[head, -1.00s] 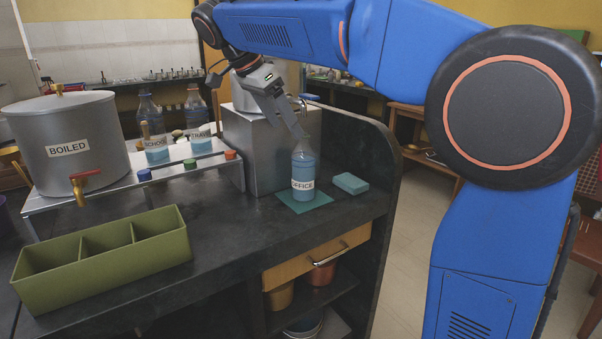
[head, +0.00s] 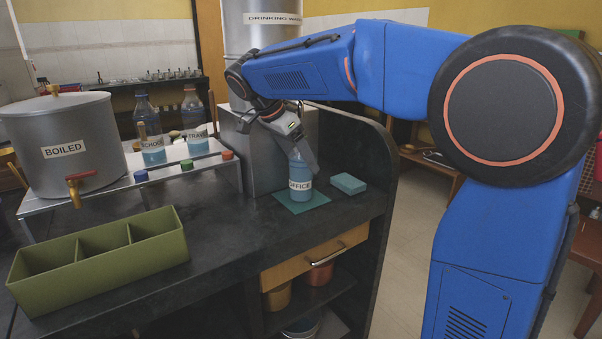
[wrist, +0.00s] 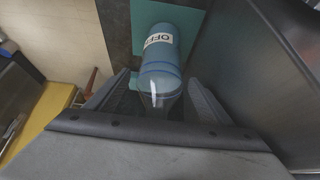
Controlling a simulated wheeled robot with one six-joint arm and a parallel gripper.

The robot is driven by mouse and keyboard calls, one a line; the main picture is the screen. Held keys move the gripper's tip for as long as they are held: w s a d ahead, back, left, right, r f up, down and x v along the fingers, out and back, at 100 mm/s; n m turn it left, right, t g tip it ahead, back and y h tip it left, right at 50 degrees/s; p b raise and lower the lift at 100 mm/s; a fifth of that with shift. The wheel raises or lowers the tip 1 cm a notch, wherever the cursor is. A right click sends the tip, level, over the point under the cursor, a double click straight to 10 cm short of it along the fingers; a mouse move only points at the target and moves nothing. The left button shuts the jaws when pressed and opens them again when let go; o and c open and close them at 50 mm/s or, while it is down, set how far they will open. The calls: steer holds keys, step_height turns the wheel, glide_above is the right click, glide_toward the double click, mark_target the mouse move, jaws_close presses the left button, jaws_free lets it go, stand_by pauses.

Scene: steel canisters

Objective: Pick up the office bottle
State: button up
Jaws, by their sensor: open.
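The office bottle (head: 300,183) is a blue-filled bottle with a white label, standing upright on a teal mat (head: 316,201) near the counter's right end. Its upper part is hidden behind my gripper in the head view. My gripper (head: 306,158) has come down over the bottle's top from above. In the wrist view, the office bottle (wrist: 160,60) lies between the two open fingers of my gripper (wrist: 160,98), its neck end toward me. I cannot tell whether either finger touches it.
A teal sponge (head: 348,184) lies right of the mat. A steel box (head: 245,155) stands close behind. The School bottle (head: 150,130) and Travel bottle (head: 195,125) stand beside the Boiled canister (head: 65,155). A green divided tray (head: 110,270) is at front left.

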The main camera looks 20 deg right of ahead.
steer(key=shift+d+f, duration=0.25)
steer(key=shift+f, duration=0.2)
steer(key=c, duration=1.6)
steer(key=shift+r, duration=0.15)
